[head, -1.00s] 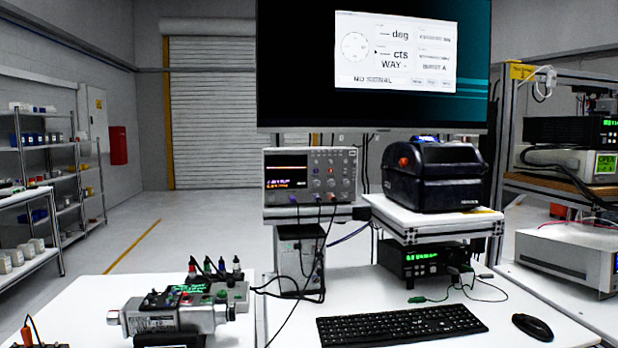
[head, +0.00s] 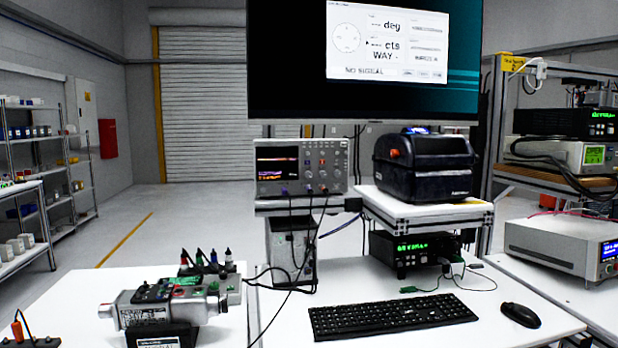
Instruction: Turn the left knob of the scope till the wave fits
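The scope (head: 301,167) stands on a raised shelf at the middle of the head view. Its dark screen (head: 277,163) shows coloured trace lines, too small to tell whether they fit. Several small knobs (head: 322,168) sit on its front panel to the right of the screen; which one is the left knob I cannot tell for sure. Cables hang from its lower edge. Neither of my grippers shows in the view.
A monitor (head: 290,95) above reads "NO SIGNAL". A black printer-like box (head: 424,166) stands right of the scope. A keyboard (head: 392,315) and mouse (head: 520,314) lie on the desk. A motor-like unit (head: 165,306) with cables sits at the lower left.

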